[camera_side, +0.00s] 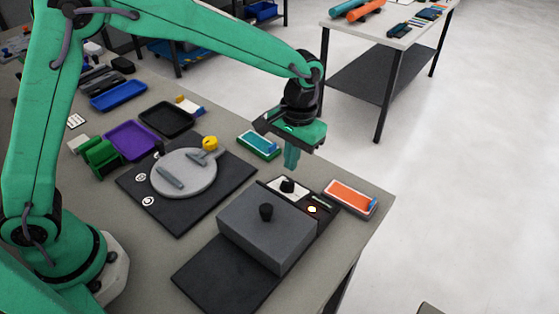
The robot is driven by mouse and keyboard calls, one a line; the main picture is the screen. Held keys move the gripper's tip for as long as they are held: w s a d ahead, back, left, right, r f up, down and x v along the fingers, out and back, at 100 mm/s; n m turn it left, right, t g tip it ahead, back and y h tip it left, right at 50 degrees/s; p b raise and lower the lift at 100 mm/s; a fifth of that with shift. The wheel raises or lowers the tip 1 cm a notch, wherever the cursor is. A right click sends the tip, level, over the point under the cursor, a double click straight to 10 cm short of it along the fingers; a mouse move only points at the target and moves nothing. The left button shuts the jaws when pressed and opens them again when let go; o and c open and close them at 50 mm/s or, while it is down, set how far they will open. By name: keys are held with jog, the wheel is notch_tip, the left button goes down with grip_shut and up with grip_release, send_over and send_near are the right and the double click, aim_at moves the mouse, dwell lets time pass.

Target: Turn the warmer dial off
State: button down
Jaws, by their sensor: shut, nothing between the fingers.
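The warmer (262,231) is a grey box with a black knob on its lid, standing on a dark mat near the table's front right. Behind the lid is a light panel with a black dial (288,186). A small lit orange-white lamp (312,209) glows on the dark strip to the right of it. My gripper (291,168) points down just above the dial, its fingers shut and empty. I cannot tell whether the fingertips touch the dial.
An orange-topped box (350,196) lies right of the warmer, and a teal-topped green box (259,144) lies behind my gripper. A round grey plate (184,173) with tools sits on a dark mat to the left. The table's right edge is close.

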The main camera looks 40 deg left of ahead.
aim_at(286, 183)
jog(key=shift+w+a+r, duration=0.2)
jog(key=shift+a, duration=0.4)
jog(key=shift+w+a+r, duration=0.15)
jog(key=shift+a, duration=0.45)
jog(key=shift+f, duration=0.2)
jog(key=shift+s+f, duration=0.4)
jog(key=shift+f, duration=0.65)
jog(key=shift+s+f, duration=0.4)
jog(key=shift+f, duration=0.6)
jog(key=shift+s+f, duration=0.4)
jog(key=shift+f, duration=0.65)
jog(key=shift+w+d, duration=0.1)
jog(key=shift+w, duration=0.05)
jog(key=shift+d, duration=0.75)
jog(key=shift+d, duration=0.4)
jog(key=shift+s+d+r, duration=0.1)
jog(key=shift+s, duration=0.3)
